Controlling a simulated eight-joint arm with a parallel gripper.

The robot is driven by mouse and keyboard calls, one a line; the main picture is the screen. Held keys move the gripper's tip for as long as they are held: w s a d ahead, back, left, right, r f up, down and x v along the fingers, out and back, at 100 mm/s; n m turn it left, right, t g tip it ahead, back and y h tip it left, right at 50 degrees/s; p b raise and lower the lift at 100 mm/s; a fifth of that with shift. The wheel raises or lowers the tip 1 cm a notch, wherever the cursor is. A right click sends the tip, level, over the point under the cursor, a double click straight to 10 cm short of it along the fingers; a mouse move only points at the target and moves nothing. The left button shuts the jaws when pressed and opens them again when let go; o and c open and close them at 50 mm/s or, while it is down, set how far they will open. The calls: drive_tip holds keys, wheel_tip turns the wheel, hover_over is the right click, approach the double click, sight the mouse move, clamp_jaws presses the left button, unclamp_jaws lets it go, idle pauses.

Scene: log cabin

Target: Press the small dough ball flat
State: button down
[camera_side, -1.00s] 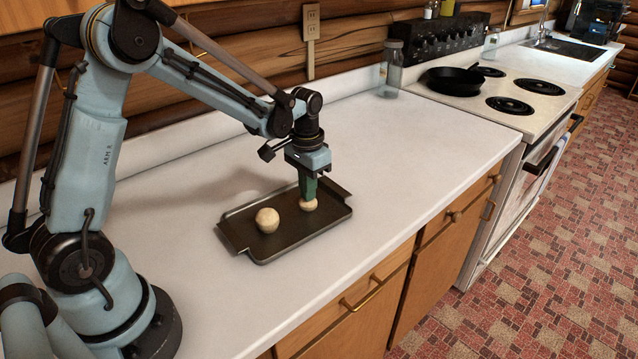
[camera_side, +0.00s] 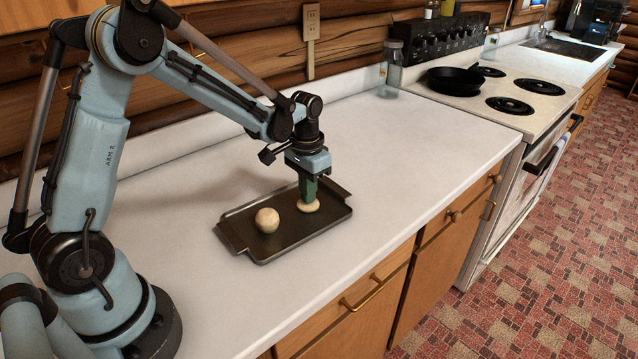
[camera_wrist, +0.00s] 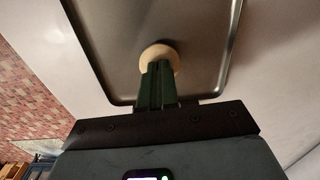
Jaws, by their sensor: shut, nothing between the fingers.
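The small dough (camera_side: 308,206) lies on the dark metal tray (camera_side: 275,252) as a flat, wide disc, right of the larger dough ball. My gripper (camera_side: 308,199) is shut and empty, pointing down, with its green fingertips touching the top of the small dough. In the wrist view the pale dough (camera_wrist: 160,53) shows round just beyond the closed fingertips (camera_wrist: 158,66), which hide part of it. The larger dough ball (camera_side: 267,220) sits round and whole on the left part of the tray.
The tray rests on a white counter (camera_side: 400,150) with free room around it. A glass jar (camera_side: 391,68) stands at the back wall. A stove with a black pan (camera_side: 455,80) is to the right. The counter's front edge is near the tray.

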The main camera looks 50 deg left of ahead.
drive_tip(key=shift+f, duration=0.3)
idle(0.4)
drive_tip(key=shift+r, duration=3.55)
drive_tip(key=s+d+r+t, duration=0.2)
drive_tip(key=s+d+t, duration=0.1)
drive_tip(key=s, duration=0.3)
drive_tip(key=s+d+r+t, duration=0.3)
drive_tip(key=s+t, duration=0.1)
drive_tip(key=s, duration=0.2)
drive_tip(key=shift+s+d+r, duration=0.2)
drive_tip(key=shift+s+d, duration=0.05)
drive_tip(key=shift+s, duration=0.15)
